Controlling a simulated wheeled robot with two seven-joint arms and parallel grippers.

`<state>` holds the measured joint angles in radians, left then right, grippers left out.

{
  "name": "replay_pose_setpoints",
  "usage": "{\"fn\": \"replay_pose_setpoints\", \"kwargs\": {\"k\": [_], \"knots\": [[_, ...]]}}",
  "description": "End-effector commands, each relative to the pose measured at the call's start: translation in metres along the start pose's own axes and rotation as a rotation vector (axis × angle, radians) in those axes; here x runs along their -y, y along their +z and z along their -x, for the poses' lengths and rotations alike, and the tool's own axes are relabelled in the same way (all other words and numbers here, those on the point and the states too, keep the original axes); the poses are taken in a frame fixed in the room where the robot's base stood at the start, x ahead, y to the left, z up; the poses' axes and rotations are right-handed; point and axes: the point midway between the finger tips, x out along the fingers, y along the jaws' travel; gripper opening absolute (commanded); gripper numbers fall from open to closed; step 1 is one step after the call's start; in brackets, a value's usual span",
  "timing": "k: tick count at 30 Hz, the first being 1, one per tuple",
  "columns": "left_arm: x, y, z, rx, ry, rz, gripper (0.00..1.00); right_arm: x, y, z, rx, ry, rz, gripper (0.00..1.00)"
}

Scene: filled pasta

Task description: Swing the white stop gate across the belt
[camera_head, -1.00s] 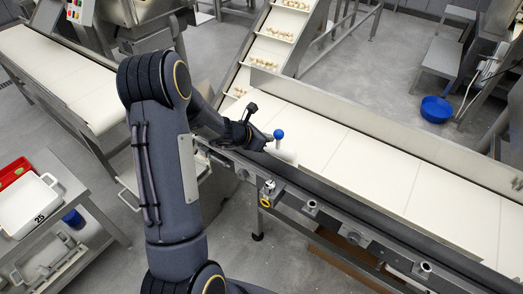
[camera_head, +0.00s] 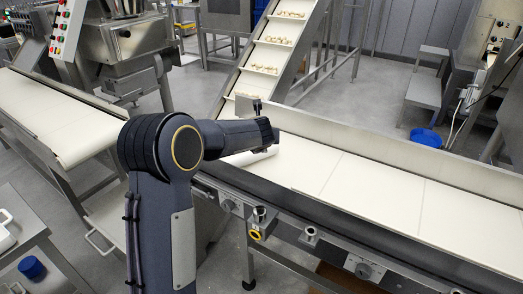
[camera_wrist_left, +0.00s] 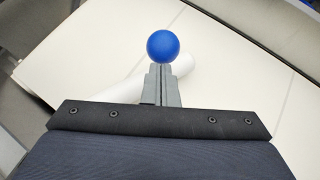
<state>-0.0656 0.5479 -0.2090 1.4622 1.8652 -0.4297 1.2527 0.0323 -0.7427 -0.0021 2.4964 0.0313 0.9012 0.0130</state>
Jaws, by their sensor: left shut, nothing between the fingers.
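The white stop gate (camera_head: 250,158) is a white rounded bar over the near part of the belt (camera_head: 345,175), partly covered by my left arm. It also shows in the left wrist view (camera_wrist_left: 126,91), running slantwise behind the fingers. Its blue ball knob (camera_wrist_left: 163,46) shows just beyond the fingertips in that view; in the head view my arm hides it. My left gripper (camera_wrist_left: 162,72) is shut with nothing between its fingers, close to the knob; I cannot tell whether they touch. My right gripper is not in view.
A metal rail (camera_head: 310,235) with fittings runs along the belt's near side, and a raised side wall (camera_head: 400,160) along its far side. An inclined conveyor (camera_head: 265,68) carrying pasta stands behind. Another white belt (camera_head: 65,125) stands at left.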

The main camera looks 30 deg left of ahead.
Motion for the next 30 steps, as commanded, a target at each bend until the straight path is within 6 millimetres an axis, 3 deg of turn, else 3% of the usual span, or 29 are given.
{"fn": "replay_pose_setpoints", "kwargs": {"k": [14,30], "knots": [[-0.021,0.029,-0.035,-0.001,0.300,0.223,0.00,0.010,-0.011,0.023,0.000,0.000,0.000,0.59],[-0.034,0.036,-0.046,0.001,0.295,0.218,0.00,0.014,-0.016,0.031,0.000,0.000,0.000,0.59]]}}
